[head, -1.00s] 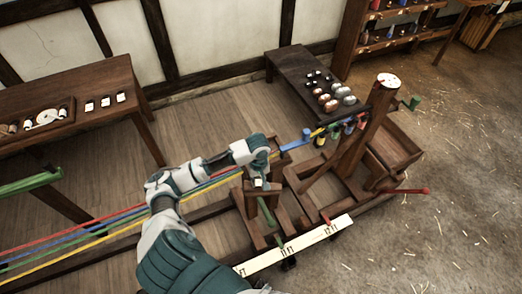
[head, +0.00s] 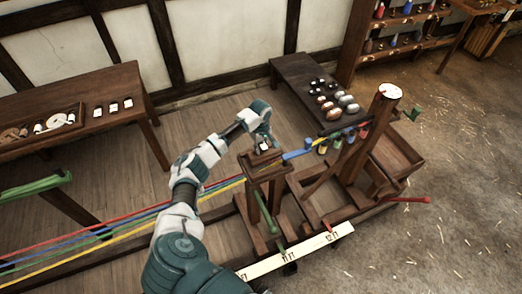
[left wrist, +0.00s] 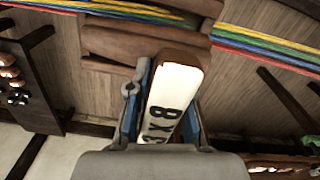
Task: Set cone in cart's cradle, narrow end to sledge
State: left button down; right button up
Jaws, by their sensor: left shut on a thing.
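My left gripper (head: 263,142) is shut on a brown wooden piece with a white lettered face, which shows between the fingers in the left wrist view (left wrist: 175,98). I take it for the cone, but its taper and which end is narrow cannot be told. The gripper is at the upper back side of the wooden cart (head: 266,176). The cart's top also shows just beyond the held piece in the left wrist view (left wrist: 135,42); whether they touch is unclear. The cradle is largely hidden. The sledge (head: 376,140), with its tall post, stands right of the cart. My right gripper is not in view.
Red, blue, green and yellow strands (head: 120,228) run from the left to the cart. A blue hook (head: 297,154) is between cart and sledge. A dark bench (head: 290,72) with small objects stands behind. A marked white board (head: 300,250) lies in front.

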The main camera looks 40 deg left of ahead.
pick_arm(q)
jog(key=shift+w+r, duration=0.1)
jog(key=shift+w, duration=0.4)
notch_tip(320, 180, down, 3)
jog(key=shift+a+f+p, duration=0.15)
jog(key=shift+p, duration=0.2)
jog(key=shift+a+f, duration=0.1)
jog(key=shift+f, duration=0.15)
jog(key=shift+a, duration=0.15)
jog(key=c, duration=1.1)
grip_release()
jog(key=shift+f, duration=0.1)
jog(key=shift+o, duration=0.2)
jog(key=shift+d, duration=0.2)
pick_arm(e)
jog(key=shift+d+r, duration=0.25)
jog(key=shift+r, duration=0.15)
pick_arm(q)
jog(key=shift+w+r, duration=0.1)
jog(key=shift+r, duration=0.45)
notch_tip(320, 180, up, 11)
jog(key=shift+r+b, duration=0.1)
jog(key=shift+b, duration=0.4)
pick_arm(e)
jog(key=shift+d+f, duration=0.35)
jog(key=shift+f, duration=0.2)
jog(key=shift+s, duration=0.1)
